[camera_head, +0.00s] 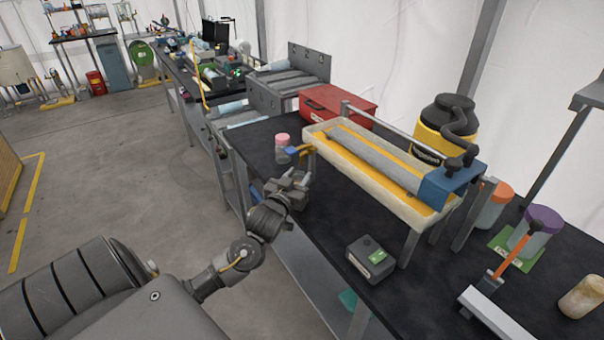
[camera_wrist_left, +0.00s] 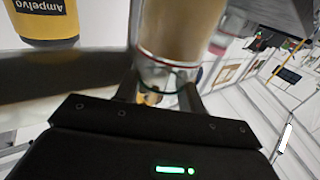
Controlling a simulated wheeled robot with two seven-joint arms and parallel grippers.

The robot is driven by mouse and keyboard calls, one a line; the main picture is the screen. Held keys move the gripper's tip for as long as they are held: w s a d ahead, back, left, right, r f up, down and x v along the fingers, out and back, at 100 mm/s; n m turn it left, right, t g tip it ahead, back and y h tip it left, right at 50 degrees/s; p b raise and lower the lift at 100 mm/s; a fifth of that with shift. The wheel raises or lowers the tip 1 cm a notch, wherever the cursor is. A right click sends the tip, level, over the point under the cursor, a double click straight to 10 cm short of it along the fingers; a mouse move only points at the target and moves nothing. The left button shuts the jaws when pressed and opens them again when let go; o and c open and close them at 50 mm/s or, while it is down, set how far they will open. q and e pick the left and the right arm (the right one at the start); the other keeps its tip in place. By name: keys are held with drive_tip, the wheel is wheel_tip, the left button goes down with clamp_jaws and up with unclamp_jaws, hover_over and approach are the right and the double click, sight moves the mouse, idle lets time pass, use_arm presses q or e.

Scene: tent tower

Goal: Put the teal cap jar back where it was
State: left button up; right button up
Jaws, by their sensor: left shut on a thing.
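My left gripper (camera_head: 293,184) is over the near left edge of the dark bench. In the left wrist view, its fingers (camera_wrist_left: 165,98) are shut on a clear jar (camera_wrist_left: 185,32) with tan contents and a thin red and teal line around it. The jar's cap cannot be made out, and the head view does not show the held jar clearly. A jar with a pink cap (camera_head: 282,139) shows just beyond the gripper; I cannot tell whether they touch. A teal item (camera_head: 348,299) shows partly below the bench top. My right gripper is not in view.
A long tray (camera_head: 355,173) stands raised behind the gripper, with a red toolbox (camera_head: 338,104) and a yellow-black canister (camera_head: 441,130) beyond. A dark box (camera_head: 371,257) sits near the front edge. Orange-capped (camera_head: 490,207) and purple-capped (camera_head: 536,228) jars stand right. Bare bench lies left of the dark box.

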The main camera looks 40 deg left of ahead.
use_arm(q)
drive_tip(key=p+x, duration=0.1)
drive_tip(key=x, duration=0.2)
drive_tip(key=shift+w+f+p, duration=0.1)
drive_tip(key=shift+p, duration=0.3)
drive_tip(key=shift+f, duration=0.3)
drive_tip(key=shift+f, duration=0.15)
drive_tip(key=o, duration=1.1)
drive_tip(key=shift+o, duration=0.2)
drive_tip(key=shift+f, duration=0.1)
